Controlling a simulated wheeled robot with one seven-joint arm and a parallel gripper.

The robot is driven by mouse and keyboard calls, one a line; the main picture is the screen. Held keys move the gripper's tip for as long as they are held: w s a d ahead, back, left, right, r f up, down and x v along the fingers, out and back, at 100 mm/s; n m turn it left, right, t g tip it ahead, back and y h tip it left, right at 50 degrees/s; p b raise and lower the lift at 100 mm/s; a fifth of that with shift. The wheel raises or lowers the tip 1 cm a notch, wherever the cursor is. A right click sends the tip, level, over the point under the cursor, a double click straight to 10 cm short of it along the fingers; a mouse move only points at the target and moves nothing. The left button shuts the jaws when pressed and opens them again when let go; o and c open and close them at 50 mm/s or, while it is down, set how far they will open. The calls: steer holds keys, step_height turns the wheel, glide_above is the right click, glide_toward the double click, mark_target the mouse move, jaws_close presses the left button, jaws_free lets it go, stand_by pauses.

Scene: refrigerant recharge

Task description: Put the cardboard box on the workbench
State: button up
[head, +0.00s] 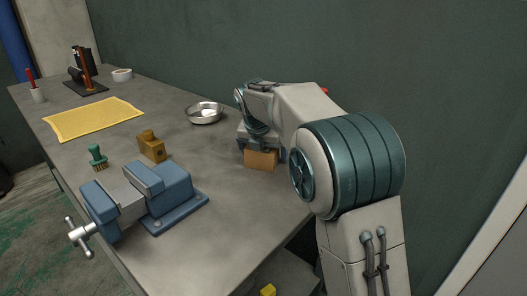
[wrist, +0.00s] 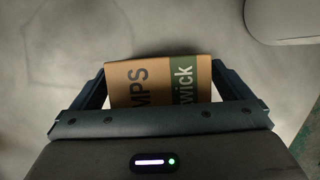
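The cardboard box (wrist: 158,84) is brown with a green printed panel and dark lettering. It sits between the two fingers of my gripper (wrist: 160,88) in the wrist view, which appear to press on its sides. In the head view the box (head: 261,159) shows below my gripper (head: 261,150), over the grey workbench (head: 215,160) near its right side. I cannot tell whether its underside touches the benchtop. My arm hides part of the bench behind it.
A blue vise (head: 165,190) stands at the front left, with a green brush (head: 97,157) and a brown block (head: 151,146) beside it. A metal bowl (head: 205,113) is behind, left of my gripper. A yellow cloth (head: 93,119) lies farther left. Bare bench lies between vise and box.

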steer(key=p+v, duration=0.3)
steer(key=v, duration=0.9)
steer(key=s+d+f+m, duration=0.1)
steer(key=s+d+m, duration=0.3)
steer(key=m, duration=0.1)
steer(key=s+d+f+m+g, duration=0.1)
steer(key=s+d+f+m, duration=0.1)
steer(key=s+d+m, duration=0.2)
steer(key=s+d+f+m, duration=0.2)
steer(key=s+d+m, duration=0.2)
steer(key=m, duration=0.2)
steer(key=shift+s+d+g, duration=0.15)
steer(key=shift+d+g, duration=0.15)
steer(key=shift+d, duration=0.1)
steer(key=s+d+f+m, duration=0.3)
steer(key=s+f+m, duration=0.2)
steer(key=s+m, duration=0.3)
steer(key=s+d+f+m+g+y, duration=0.1)
steer(key=s+d+f+m, duration=0.2)
steer(key=s+m, duration=0.6)
step_height(320, 180, down, 2)
steer(key=shift+s+d+f+m, duration=0.1)
steer(key=shift+s+d+m, duration=0.1)
steer(key=shift+d+m, duration=0.25)
